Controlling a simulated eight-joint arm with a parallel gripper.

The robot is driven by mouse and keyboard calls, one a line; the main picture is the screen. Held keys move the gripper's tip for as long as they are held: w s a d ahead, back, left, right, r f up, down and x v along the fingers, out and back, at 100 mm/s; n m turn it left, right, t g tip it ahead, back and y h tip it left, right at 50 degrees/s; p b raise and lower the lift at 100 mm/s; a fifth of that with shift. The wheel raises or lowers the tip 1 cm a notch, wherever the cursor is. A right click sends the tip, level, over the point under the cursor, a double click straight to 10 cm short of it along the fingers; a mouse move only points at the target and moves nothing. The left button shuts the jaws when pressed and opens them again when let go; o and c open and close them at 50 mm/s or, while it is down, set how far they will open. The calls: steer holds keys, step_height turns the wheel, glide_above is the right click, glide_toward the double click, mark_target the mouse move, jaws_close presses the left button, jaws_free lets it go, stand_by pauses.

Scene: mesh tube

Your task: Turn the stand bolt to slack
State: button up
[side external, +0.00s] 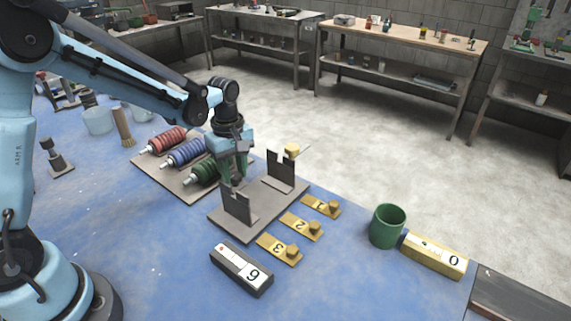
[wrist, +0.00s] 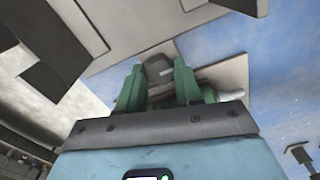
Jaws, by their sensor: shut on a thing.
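The stand is a grey base plate (side external: 245,228) with two dark notched uprights, a near one (side external: 238,207) and a far one (side external: 282,172). A yellow knob (side external: 291,150) shows at the top of the far upright. My gripper (side external: 235,180) points down over the stand's left edge, behind the near upright. In the wrist view, its green fingers (wrist: 160,84) are shut on a dark grey piece (wrist: 158,66). I cannot tell whether this piece is the stand bolt. Its lower end is hidden in the side view.
Red (side external: 167,140), blue (side external: 186,152) and green (side external: 202,172) coils lie on a tray left of the stand. Yellow numbered tags (side external: 300,226), a dark block marked 6 (side external: 241,269), a green cup (side external: 387,226) and a yellow block marked 0 (side external: 434,255) stand in front and right.

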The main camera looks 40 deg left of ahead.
mark_target(234, 176)
stand_by(0.4)
steer(key=o, duration=1)
steer(key=shift+o, duration=0.2)
steer(key=shift+r, duration=0.1)
step_height(234, 176, up, 12)
steer(key=shift+s, duration=0.1)
steer(key=s+d+f+m+t, duration=0.1)
steer(key=s+d+m+t, duration=0.2)
steer(key=s+m+t, duration=0.4)
steer(key=s+m, duration=0.5)
steer(key=m, duration=0.3)
steer(key=shift+f, duration=0.2)
